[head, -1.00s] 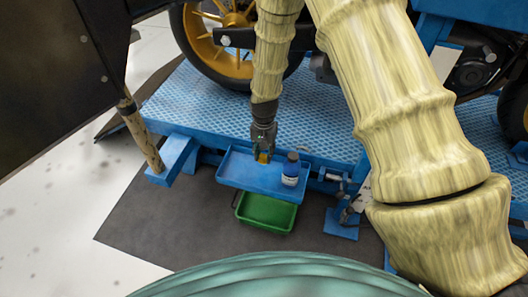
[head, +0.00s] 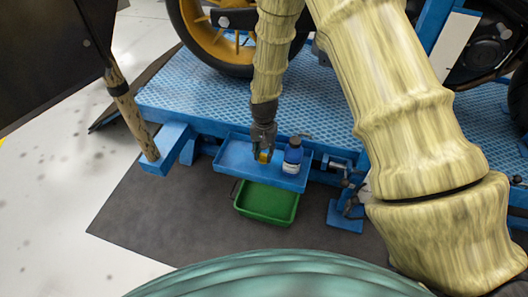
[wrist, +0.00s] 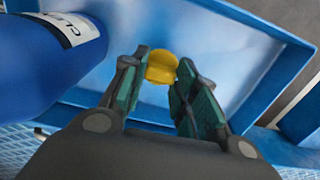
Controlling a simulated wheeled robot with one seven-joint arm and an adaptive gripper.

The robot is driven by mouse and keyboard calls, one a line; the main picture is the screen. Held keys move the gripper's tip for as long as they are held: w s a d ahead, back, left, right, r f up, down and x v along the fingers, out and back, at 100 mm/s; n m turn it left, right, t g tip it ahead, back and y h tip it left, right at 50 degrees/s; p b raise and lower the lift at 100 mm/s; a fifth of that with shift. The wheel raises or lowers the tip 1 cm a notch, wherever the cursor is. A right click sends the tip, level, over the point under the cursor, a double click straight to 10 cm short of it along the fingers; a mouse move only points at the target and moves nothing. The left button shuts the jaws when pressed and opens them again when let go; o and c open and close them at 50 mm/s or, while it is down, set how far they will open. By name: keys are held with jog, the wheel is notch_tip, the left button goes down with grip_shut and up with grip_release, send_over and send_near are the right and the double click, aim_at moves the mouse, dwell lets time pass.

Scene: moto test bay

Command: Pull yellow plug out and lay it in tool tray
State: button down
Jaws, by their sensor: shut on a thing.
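The yellow plug (wrist: 162,67) is between my fingertips in the wrist view. It also shows as a small yellow patch (head: 264,156) in the head view. My gripper (wrist: 160,78) is shut on it, pointing down into the blue tool tray (head: 235,172). The tray also fills much of the wrist view (wrist: 255,45). The plug is over the tray's floor, inside its rim. I cannot tell whether it touches the floor.
A blue bottle with a dark cap and white label (head: 292,158) stands in the tray, close to my gripper. In the wrist view it (wrist: 45,60) is at upper left. A green bin (head: 268,203) sits below the tray. The blue motorcycle lift (head: 190,95) is behind.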

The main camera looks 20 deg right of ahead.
aim_at(264, 154)
jog(key=c, duration=1)
grip_release()
jog(key=shift+c, duration=0.2)
notch_tip(264, 154, up, 12)
jog(key=shift+w, duration=0.2)
jog(key=shift+s+d, duration=0.1)
